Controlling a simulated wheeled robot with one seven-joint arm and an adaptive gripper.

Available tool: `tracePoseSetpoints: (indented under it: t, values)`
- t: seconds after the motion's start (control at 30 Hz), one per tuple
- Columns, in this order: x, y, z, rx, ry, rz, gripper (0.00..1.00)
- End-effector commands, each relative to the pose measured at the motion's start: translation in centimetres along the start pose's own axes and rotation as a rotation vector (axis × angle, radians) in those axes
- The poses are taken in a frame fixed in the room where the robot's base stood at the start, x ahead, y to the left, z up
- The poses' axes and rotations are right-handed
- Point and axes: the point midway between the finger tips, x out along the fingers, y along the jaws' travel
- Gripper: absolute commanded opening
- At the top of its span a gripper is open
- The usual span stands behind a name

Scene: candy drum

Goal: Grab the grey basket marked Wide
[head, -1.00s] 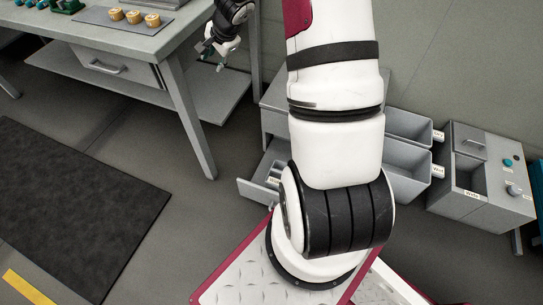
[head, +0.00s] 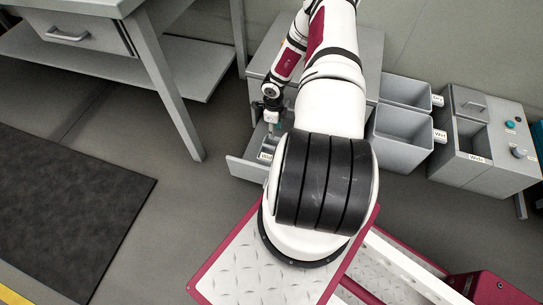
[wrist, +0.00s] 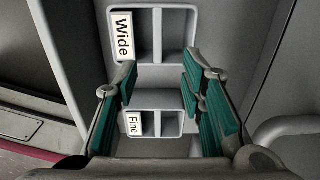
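The grey basket marked Wide (wrist: 158,36) is at the top of the wrist view, with its white label on the left and a divider in the middle. A smaller grey basket marked Fine (wrist: 155,124) is below it. Both are in an open drawer (head: 249,172) that shows in the head view, partly hidden by my arm. My gripper (wrist: 160,72) is open and empty, its green-padded fingers apart over the space between the baskets. In the head view my gripper (head: 272,124) is over the drawer. Whether it touches anything cannot be told.
Grey bins (head: 399,138) stand right of the drawer cabinet (head: 262,62). A grey machine (head: 507,178) with knobs stands further right. A table (head: 158,62) with a drawer is at the upper left. A dark mat (head: 75,205) lies on the floor at left.

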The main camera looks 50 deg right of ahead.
Motion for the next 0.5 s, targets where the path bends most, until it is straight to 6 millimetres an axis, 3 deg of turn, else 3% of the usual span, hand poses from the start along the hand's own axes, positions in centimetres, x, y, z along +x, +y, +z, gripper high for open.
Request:
tracePoseSetpoints:
  t: [0.5]
  values:
    - [8.1,0.2,-0.1,0.003,0.002,0.003,0.37]
